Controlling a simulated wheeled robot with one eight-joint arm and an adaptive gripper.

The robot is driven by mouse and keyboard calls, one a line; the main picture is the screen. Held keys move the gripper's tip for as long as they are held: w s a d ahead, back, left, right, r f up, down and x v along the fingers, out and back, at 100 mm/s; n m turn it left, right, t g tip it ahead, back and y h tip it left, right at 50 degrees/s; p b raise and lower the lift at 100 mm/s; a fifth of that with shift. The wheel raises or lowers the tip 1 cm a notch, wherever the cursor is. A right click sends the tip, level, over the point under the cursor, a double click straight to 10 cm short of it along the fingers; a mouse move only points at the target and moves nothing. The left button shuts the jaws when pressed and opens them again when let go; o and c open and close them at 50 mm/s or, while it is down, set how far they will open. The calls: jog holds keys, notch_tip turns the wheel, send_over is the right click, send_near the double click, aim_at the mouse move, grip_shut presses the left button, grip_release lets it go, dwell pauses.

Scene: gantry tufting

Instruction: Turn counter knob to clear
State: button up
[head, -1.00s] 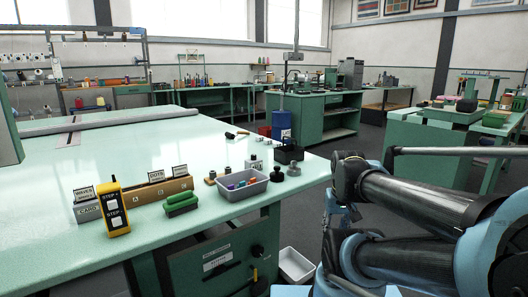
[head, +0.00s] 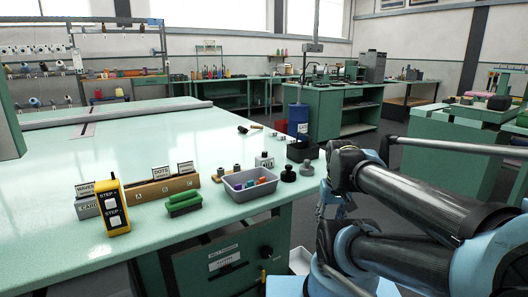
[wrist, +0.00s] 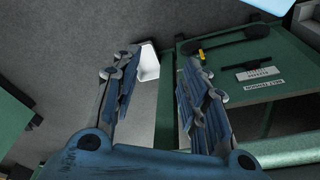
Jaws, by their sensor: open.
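My gripper (wrist: 160,95) is open and empty in the wrist view, with its two blue fingers apart. I cannot tell whether either round part is the counter knob. A yellow box (head: 113,206) with STEP buttons stands on the table. No gripper fingertips show in the head view.
The pale green table (head: 110,165) carries a grey tray (head: 249,194) of coloured pieces, a green brush-like block (head: 184,208) and black round weights (head: 306,168). A white bin (wrist: 148,63) stands on the floor beside the cabinet. Open grey floor lies left in the wrist view.

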jog(key=w+a+r+n, duration=0.3)
jog(key=w+r+n, duration=0.3)
jog(key=r, duration=0.4)
notch_tip(320, 180, up, 18)
jog(key=n+g, duration=0.2)
jog(key=n, duration=1.2)
send_over(264, 152)
jog(key=f, duration=1.6)
jog(key=shift+w+d, duration=0.1)
jog(key=shift+w, duration=0.1)
grip_shut()
